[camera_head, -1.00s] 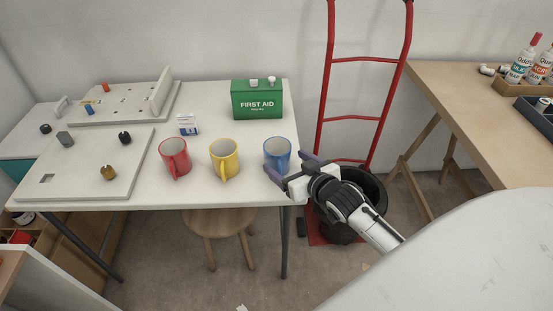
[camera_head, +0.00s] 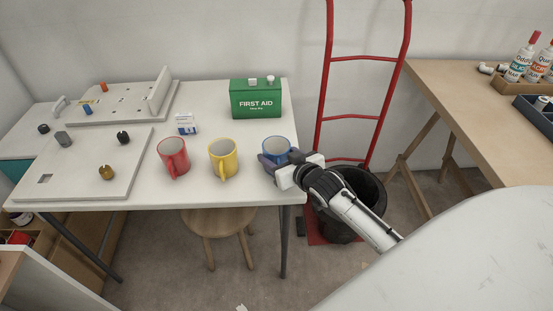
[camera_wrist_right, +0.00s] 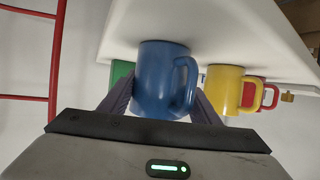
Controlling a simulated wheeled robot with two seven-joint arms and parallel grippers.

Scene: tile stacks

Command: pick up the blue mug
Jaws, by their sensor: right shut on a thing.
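The blue mug (camera_head: 276,148) stands upright at the right front part of the white table (camera_head: 245,188). My right gripper (camera_head: 276,162) is shut on the blue mug, with its fingers on either side of the body. In the right wrist view the blue mug (camera_wrist_right: 160,80) sits between the two dark fingers (camera_wrist_right: 160,100), its handle to the right. Part of the mug is hidden behind the gripper in the head view. I cannot tell whether the mug touches the table. My left gripper is not in view.
A yellow mug (camera_head: 223,158) stands just left of the blue one, and a red mug (camera_head: 172,156) beyond it. A green first aid box (camera_head: 256,100) stands behind. A red hand truck (camera_head: 362,58) and a dark bin (camera_head: 362,200) are right of the table.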

